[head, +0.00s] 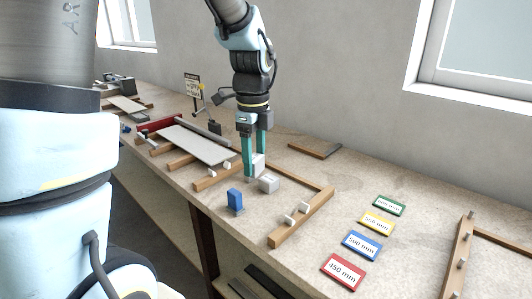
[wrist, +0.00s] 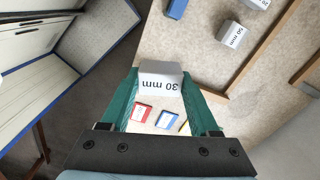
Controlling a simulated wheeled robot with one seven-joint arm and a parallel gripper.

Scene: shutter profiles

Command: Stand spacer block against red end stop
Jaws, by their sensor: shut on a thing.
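My gripper (head: 254,172) has teal fingers closed on a white-grey spacer block (head: 259,163), upright between the fingertips. In the wrist view the held spacer block (wrist: 160,82) shows the label "30 mm", upside down. In the head view it hangs over or near the bench, right of the long pale profile (head: 195,144); whether it touches the surface I cannot tell. The red end stop (head: 160,124) is a red bar at the far left of the wooden fixture, well apart from my gripper. It does not show in the wrist view.
A second white block (head: 268,184) lies beside the held one; the wrist view shows a "50 mm" block (wrist: 231,33). A blue block (head: 235,200) stands near the bench's front edge. Wooden rails with pegs (head: 303,216) lie right. Coloured length cards (head: 361,245) lie front right.

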